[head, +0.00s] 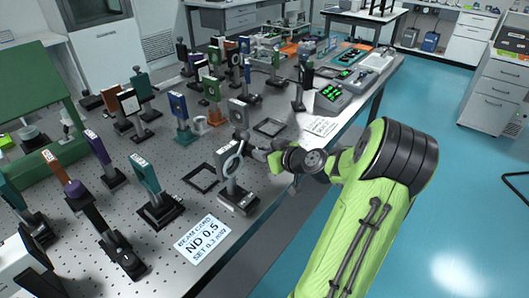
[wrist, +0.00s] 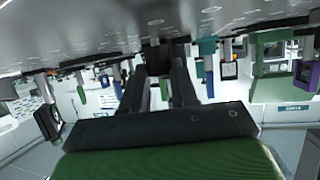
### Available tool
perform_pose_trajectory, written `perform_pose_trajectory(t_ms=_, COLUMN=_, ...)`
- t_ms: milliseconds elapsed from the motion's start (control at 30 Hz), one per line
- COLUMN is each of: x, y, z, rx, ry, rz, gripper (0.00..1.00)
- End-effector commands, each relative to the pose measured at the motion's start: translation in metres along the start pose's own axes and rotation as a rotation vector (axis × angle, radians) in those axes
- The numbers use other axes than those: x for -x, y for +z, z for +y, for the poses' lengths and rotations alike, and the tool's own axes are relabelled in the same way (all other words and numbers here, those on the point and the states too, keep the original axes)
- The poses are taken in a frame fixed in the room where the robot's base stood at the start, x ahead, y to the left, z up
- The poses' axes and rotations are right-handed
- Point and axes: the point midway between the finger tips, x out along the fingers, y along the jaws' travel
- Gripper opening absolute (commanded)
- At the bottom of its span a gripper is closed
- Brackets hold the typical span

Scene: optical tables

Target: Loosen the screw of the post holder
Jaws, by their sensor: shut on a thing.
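The post holder (head: 232,186) stands upright on a dark base near the table's right edge. It carries a grey square plate with a pale ring in front of it. My gripper (head: 247,146) reaches in from the right beside this post, partly hidden by it. In the wrist view, the two dark fingers of my gripper (wrist: 158,76) close on a small dark part at the post holder (wrist: 157,55). The screw is hidden between the fingertips and cannot be made out.
A teal plate on a post (head: 147,178) stands further left. Several other mounts crowd the table behind. The floor on the right is free.

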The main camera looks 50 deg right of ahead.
Motion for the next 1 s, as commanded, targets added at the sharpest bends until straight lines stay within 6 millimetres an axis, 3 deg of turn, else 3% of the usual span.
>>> perform_pose_trajectory(t_ms=600, x=0.0, y=0.0005, z=-0.003, rx=-0.053, ry=0.126, rz=-0.001, gripper=0.0)
perform_pose_trajectory(t_ms=633, x=0.0, y=0.0005, z=-0.003, rx=-0.053, ry=0.126, rz=-0.001, gripper=0.31)
perform_pose_trajectory(t_ms=767, x=0.0, y=0.0004, z=-0.0029, rx=-0.052, ry=0.126, rz=-0.001, gripper=0.51)
perform_pose_trajectory(t_ms=1000, x=0.0, y=0.0001, z=-0.0029, rx=-0.052, ry=0.126, rz=0.0, gripper=0.54)
